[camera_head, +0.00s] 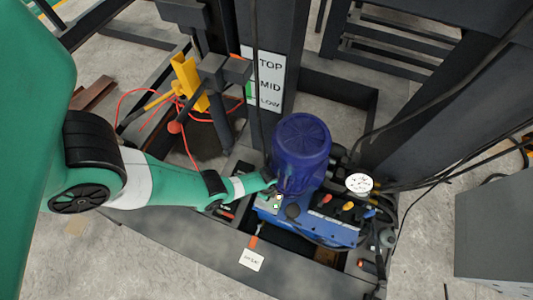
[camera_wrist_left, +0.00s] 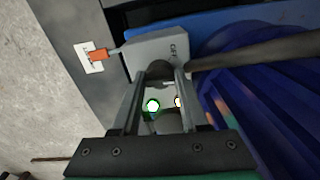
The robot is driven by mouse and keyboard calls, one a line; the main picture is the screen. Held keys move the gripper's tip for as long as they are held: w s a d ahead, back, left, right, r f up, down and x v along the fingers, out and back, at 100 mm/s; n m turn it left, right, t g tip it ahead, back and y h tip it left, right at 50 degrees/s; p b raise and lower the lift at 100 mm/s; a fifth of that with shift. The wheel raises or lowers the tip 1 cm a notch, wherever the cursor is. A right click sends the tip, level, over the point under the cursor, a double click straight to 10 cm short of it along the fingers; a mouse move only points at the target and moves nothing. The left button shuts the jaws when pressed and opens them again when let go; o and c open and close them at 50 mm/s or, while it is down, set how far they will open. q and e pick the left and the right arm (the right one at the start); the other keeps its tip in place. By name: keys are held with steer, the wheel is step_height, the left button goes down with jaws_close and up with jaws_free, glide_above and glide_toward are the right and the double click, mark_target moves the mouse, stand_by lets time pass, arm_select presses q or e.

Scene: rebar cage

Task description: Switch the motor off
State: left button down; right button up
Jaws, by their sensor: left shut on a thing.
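The blue motor (camera_head: 301,150) stands upright on a blue tank in the head view. Its ribbed blue side fills the right of the left wrist view (camera_wrist_left: 265,100). Beside it is a grey switch box (camera_wrist_left: 155,48) with lettering that looks like OFF. My left gripper (camera_wrist_left: 162,75) is at this box, its two fingers closed around a dark round knob (camera_wrist_left: 160,70). The fingers hide part of the knob, so its turn position is unclear. A green lit lamp (camera_wrist_left: 152,105) and a pale lamp (camera_wrist_left: 179,101) show between the fingers. My right gripper is not in view.
The blue tank (camera_head: 310,222) carries valves and a round white gauge (camera_head: 359,183). A dark bar or hose (camera_wrist_left: 255,57) passes close to the fingers. An orange-ended tag (camera_wrist_left: 90,55) lies beside the box. A TOP/MID/LOW sign (camera_head: 270,80) is on the column behind.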

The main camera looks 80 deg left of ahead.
arm_select(q)
steer(key=n, duration=0.5)
steer(key=shift+n, duration=2.5)
steer(key=shift+c, duration=2.1)
jaws_free()
step_height(320, 180, up, 12)
steer(key=p, duration=1.1)
steer(key=shift+f+p, duration=0.2)
steer(key=shift+p, duration=0.1)
